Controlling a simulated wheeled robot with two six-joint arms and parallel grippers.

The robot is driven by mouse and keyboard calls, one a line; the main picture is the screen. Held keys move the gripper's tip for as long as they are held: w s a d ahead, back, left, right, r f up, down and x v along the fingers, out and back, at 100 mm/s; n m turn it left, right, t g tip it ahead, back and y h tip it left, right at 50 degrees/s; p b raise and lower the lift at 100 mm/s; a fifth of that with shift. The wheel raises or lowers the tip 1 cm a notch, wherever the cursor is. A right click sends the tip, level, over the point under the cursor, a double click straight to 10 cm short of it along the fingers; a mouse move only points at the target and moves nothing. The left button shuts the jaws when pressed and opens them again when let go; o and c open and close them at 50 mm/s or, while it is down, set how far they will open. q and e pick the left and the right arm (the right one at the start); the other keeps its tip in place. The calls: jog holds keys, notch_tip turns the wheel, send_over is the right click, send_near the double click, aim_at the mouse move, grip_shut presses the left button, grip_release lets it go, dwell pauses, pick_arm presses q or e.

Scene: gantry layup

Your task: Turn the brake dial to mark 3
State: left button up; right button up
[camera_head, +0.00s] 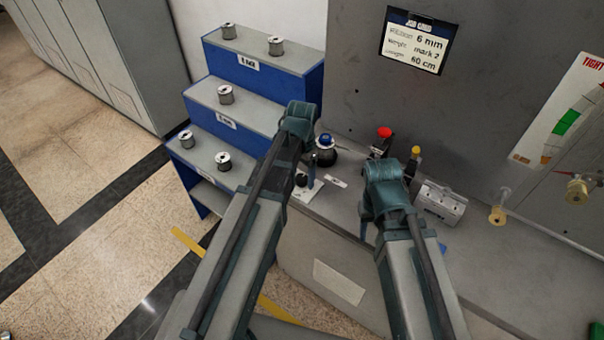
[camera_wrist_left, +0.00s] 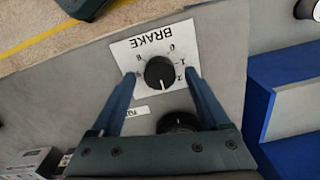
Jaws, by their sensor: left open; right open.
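The brake dial (camera_wrist_left: 160,73) is a round black knob on a white plate (camera_wrist_left: 122,53) lettered BRAKE, upside down in the left wrist view. Its white pointer line points toward the bottom of that picture; the small numbers are hard to read. The dial is partly visible in the head view (camera_head: 301,180), beside my left arm. My left gripper (camera_wrist_left: 163,76) is open, with one finger on each side of the dial in the picture. I see no clear contact. My right gripper (camera_head: 372,218) is open over the bench to the right, its fingers mostly hidden.
A blue stepped rack (camera_head: 258,78) with several spools stands left of the bench (camera_head: 490,260). A black blue-topped part (camera_head: 325,150), a red knob (camera_head: 384,132) and a silver block (camera_head: 440,203) stand near the grippers. A job card (camera_head: 418,42) hangs on the grey panel.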

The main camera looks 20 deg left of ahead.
aim_at(302, 177)
pick_arm(q)
notch_tip(302, 177, up, 14)
jog(key=p, duration=1.3)
jog(key=shift+f, duration=0.15)
jog(key=s+d+f+n+y+b, duration=0.1)
jog(key=s+d+f+b, duration=0.3)
jog(key=s+d, duration=0.6)
jog(key=s+n, duration=0.1)
jog(key=s, duration=0.3)
jog(key=shift+d+f, duration=0.25)
